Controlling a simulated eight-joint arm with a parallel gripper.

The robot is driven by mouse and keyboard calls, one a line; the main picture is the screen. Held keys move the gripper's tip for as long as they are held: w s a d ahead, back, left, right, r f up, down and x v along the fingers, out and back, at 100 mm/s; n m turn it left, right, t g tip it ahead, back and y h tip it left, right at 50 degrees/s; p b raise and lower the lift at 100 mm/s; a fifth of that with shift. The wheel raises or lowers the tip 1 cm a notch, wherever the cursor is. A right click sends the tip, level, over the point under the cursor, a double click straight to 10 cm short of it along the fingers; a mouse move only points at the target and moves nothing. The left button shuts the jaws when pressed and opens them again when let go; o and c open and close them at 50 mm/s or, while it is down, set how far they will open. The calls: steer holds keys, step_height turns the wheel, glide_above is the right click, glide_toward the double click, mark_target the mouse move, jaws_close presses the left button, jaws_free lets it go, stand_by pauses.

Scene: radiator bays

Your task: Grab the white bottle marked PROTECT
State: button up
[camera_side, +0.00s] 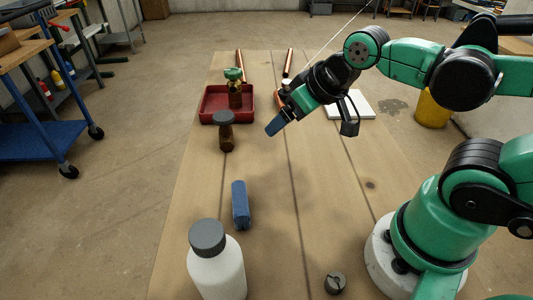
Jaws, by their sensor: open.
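A white bottle (217,275) with a dark grey cap (207,238) stands upright at the near left of the wooden table, cut off by the bottom edge of the picture. No marking can be read on the side that shows. My gripper (312,130) is open and empty above the far middle of the table, well apart from the white bottle and beyond it.
A brown bottle (225,132) stands farther back, before a red tray (207,110) with a green-topped valve (235,88). A grey round part (335,282) lies near right. The table's middle is clear.

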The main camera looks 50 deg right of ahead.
steer(key=shift+r, duration=0.1)
step_height(320, 180, up, 6)
steer(key=n+g+y, duration=0.8)
steer(key=n+y, duration=0.6)
steer(key=n, duration=0.5)
glide_toward(199, 250)
steer(key=x, duration=0.2)
steer(key=w+x, duration=0.1)
steer(key=x, duration=0.1)
steer(key=shift+a, duration=0.3)
steer(key=shift+s+a+f, duration=0.1)
steer(key=shift+a+f, duration=0.15)
steer(key=shift+f, duration=0.5)
steer(key=shift+h, duration=0.3)
steer(key=shift+x, duration=2.5)
